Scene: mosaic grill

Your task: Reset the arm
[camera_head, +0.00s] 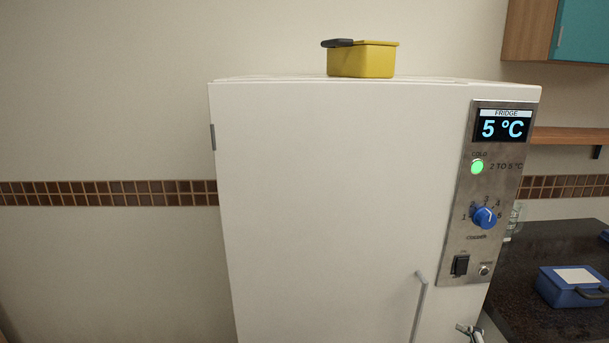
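No arm of mine can be made out clearly in the head view, and neither gripper is plainly in view. A white fridge (330,190) fills the middle, its door looking shut. A vertical grey handle (421,305) is at the lower right of the door. A small metallic piece (469,331) shows at the bottom edge, right of the handle; I cannot tell what it is.
A yellow box (362,61) with a dark handle stands on top of the fridge. The fridge's control panel (490,195) reads 5 °C with a green light. A blue box (571,286) sits on the dark counter (530,255) at right.

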